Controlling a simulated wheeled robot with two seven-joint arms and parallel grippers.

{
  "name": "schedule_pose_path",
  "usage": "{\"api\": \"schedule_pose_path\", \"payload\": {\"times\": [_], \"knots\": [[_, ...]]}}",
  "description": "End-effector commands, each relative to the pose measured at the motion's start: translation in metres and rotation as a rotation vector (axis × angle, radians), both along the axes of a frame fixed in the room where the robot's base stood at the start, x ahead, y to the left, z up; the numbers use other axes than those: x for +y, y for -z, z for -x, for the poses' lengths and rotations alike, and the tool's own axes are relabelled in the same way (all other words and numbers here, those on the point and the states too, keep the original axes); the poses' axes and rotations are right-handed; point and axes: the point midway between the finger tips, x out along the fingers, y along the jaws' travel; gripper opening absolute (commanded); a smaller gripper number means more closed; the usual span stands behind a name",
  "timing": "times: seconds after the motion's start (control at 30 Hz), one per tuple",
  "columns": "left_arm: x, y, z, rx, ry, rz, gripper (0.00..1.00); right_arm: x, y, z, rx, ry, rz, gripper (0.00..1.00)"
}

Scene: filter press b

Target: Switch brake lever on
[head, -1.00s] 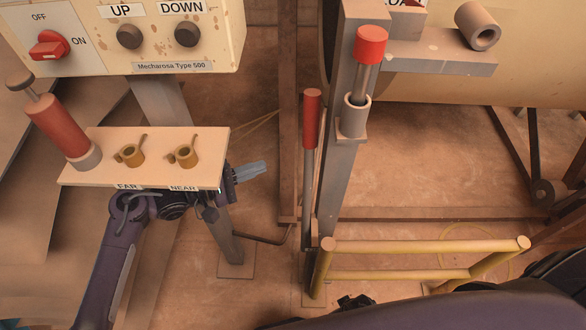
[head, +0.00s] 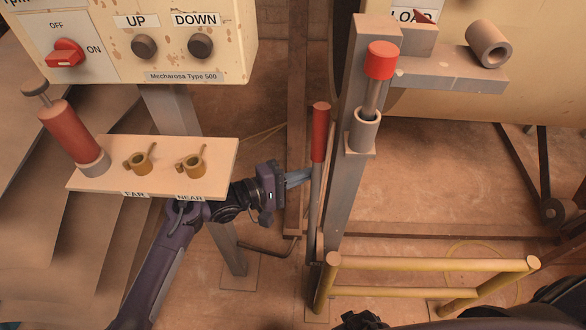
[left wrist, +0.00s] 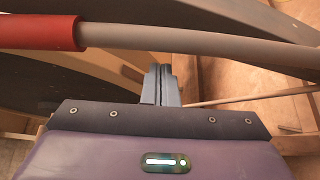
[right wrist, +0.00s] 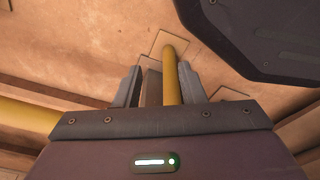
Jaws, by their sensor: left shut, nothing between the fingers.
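The brake lever appears to be the long grey rod with a red grip (head: 319,135), standing upright beside the grey post. In the left wrist view its red grip (left wrist: 40,32) and grey rod (left wrist: 190,40) cross the top of the picture. My left gripper (head: 308,176) is shut and empty, its tips close to the left side of the rod just below the red grip. Whether they touch cannot be told. In the left wrist view its fingers (left wrist: 161,72) point at the rod. My right gripper (right wrist: 158,82) is open, with a yellow rail seen between its fingers.
A grey post (head: 351,190) with a red-topped pin (head: 380,60) stands right of the lever. A yellow rail frame (head: 430,264) is low in front. A board (head: 213,185) with FAR and NEAR labels sits above my left forearm. A control box (head: 130,50) is at the upper left.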

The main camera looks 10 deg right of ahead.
Motion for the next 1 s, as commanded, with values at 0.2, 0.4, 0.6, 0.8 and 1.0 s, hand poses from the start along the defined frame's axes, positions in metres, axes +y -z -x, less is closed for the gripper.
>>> {"api": "schedule_pose_path", "payload": {"times": [0.2, 0.4, 0.6, 0.8, 1.0], "knots": [[0.001, -0.003, 0.012, 0.001, -0.001, 0.0, 0.0, 0.0, 0.001, 0.003, -0.003, -0.002, -0.001, 0.36], [0.001, -0.003, 0.013, 0.0, -0.001, 0.0, 0.0, 0.0, 0.002, 0.002, -0.004, -0.002, -0.001, 0.36], [0.002, -0.003, 0.014, -0.005, -0.001, 0.002, 0.0, 0.0, 0.0, 0.002, -0.006, -0.003, -0.002, 0.36], [0.005, -0.006, 0.026, -0.045, 0.0, 0.014, 0.0, -0.003, 0.006, 0.019, 0.007, -0.004, 0.0, 0.36], [0.006, -0.008, 0.034, -0.072, 0.005, 0.022, 0.0, -0.004, 0.007, 0.024, 0.007, -0.005, 0.0, 0.36]]}}
